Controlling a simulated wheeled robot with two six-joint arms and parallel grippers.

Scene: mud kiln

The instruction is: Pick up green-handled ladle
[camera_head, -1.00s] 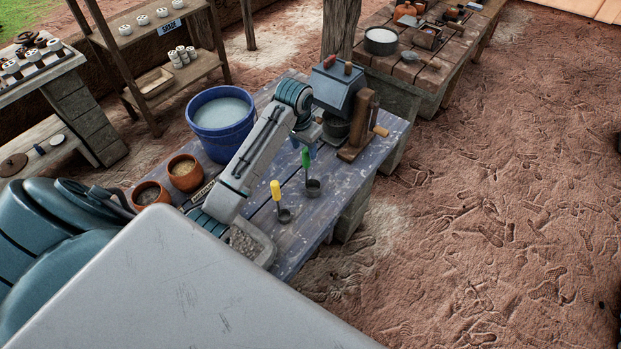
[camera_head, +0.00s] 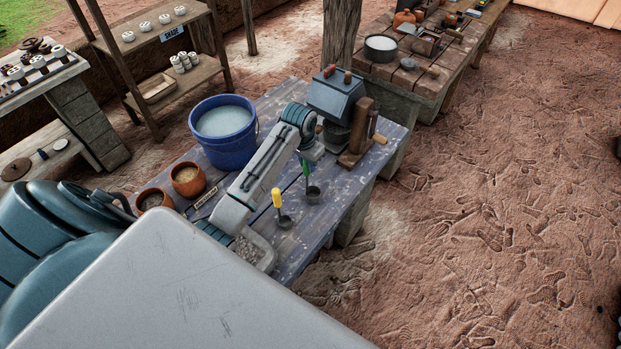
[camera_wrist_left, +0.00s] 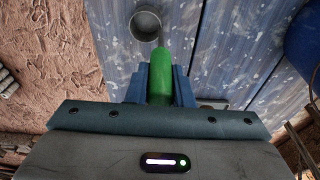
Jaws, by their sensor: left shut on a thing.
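The green-handled ladle (camera_head: 313,194) is upright on the blue-grey wooden table (camera_head: 330,218), with its dark grey cup low and its green handle up. My left gripper (camera_head: 306,157) reaches down over it from the left and is shut on the green handle. In the left wrist view the green handle (camera_wrist_left: 160,78) sits between the blue fingers (camera_wrist_left: 158,88), and the grey cup (camera_wrist_left: 146,24) shows beyond it. I cannot tell whether the cup touches the table. My right gripper is not in view.
A yellow-handled ladle (camera_head: 280,206) stands close to the left. A blue bucket (camera_head: 224,150), two clay pots (camera_head: 188,179) and a stone tray (camera_head: 262,247) are also on the table. A mill-like machine (camera_head: 337,97) stands just behind my gripper.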

